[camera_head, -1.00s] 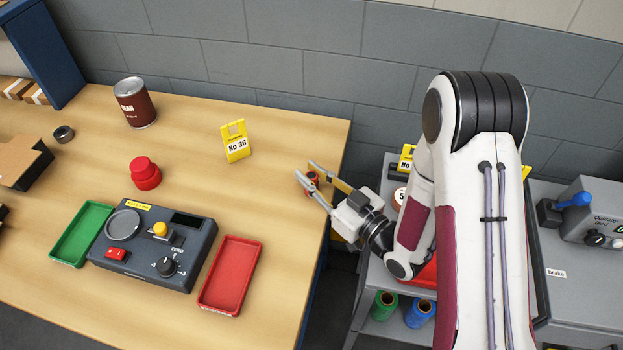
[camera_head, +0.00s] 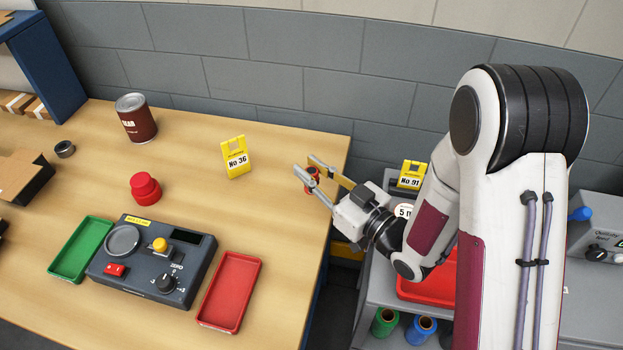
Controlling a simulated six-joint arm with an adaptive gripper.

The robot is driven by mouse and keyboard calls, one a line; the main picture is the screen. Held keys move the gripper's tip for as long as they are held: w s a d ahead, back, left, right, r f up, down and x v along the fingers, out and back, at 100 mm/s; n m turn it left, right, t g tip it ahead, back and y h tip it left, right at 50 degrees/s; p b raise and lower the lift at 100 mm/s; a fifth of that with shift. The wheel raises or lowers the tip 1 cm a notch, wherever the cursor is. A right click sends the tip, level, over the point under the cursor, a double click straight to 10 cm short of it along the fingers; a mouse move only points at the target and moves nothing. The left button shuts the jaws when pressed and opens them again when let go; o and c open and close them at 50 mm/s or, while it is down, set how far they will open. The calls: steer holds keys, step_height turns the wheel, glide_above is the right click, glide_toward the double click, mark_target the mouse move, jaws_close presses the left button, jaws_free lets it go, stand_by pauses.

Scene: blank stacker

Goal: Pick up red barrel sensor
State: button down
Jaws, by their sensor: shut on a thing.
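A small red and dark barrel-shaped part (camera_head: 311,187), which looks like the red barrel sensor, is between the fingers of my gripper (camera_head: 307,166) near the right edge of the wooden table. My gripper is shut on it, its fingers pointing left and away. The fingers hide part of it, and I cannot tell whether it touches the table top.
A yellow No 36 sign (camera_head: 236,160) stands left of the gripper. A red tray (camera_head: 231,290), a dark control box (camera_head: 150,255), a green tray (camera_head: 82,250), a red knobbed object (camera_head: 145,188) and a can (camera_head: 136,118) stand on the table. A grey cart (camera_head: 375,290) is at right.

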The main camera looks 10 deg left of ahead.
mark_target(311, 170)
steer(key=shift+r, duration=1.6)
steer(key=shift+f, duration=0.1)
